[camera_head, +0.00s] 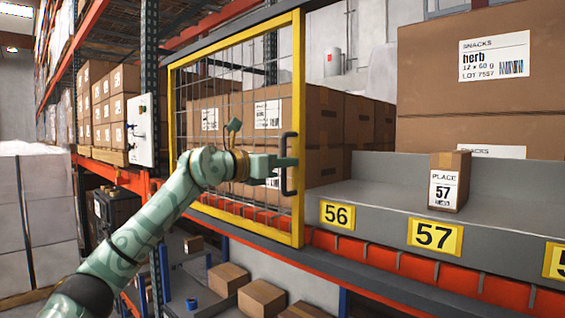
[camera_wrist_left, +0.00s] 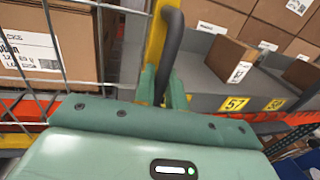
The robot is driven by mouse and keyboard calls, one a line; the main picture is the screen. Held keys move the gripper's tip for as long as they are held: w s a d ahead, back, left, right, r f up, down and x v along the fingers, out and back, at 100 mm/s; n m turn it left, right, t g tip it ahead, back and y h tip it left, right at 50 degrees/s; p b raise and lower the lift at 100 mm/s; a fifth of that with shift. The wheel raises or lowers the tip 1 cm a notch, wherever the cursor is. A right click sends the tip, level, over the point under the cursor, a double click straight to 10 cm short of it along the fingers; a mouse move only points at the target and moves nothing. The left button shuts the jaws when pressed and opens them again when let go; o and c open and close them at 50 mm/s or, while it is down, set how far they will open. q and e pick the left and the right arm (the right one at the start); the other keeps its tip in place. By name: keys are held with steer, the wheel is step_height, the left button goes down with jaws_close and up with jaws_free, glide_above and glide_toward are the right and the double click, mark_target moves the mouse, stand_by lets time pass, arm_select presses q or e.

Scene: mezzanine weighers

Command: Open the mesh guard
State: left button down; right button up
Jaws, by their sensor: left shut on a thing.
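The mesh guard (camera_head: 297,100) is a yellow frame with wire mesh, standing upright on the left part of the shelf front in the head view. Its black bar handle (camera_head: 285,180) sits on the right upright of the frame. My left gripper (camera_head: 290,165) reaches in from the left in front of the mesh and is shut on the handle. In the left wrist view the dark handle (camera_wrist_left: 172,40) runs down between the two green fingers (camera_wrist_left: 163,88), with the mesh (camera_wrist_left: 60,60) at left. My right gripper is in neither view.
Right of the guard, the grey shelf ledge (camera_head: 380,205) carries yellow labels 56 and 57 and a small box (camera_head: 449,181) marked PLACE 57. Brown cartons (camera_head: 340,125) stand behind. A white panel (camera_head: 140,130) is on the post at left. Loose boxes (camera_head: 262,298) lie below.

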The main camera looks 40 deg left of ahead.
arm_select(q)
steer(key=shift+a, duration=0.3)
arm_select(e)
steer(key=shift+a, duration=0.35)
arm_select(q)
steer(key=c, duration=1.6)
jaws_free()
steer(key=shift+o, duration=0.2)
steer(key=shift+d, duration=0.15)
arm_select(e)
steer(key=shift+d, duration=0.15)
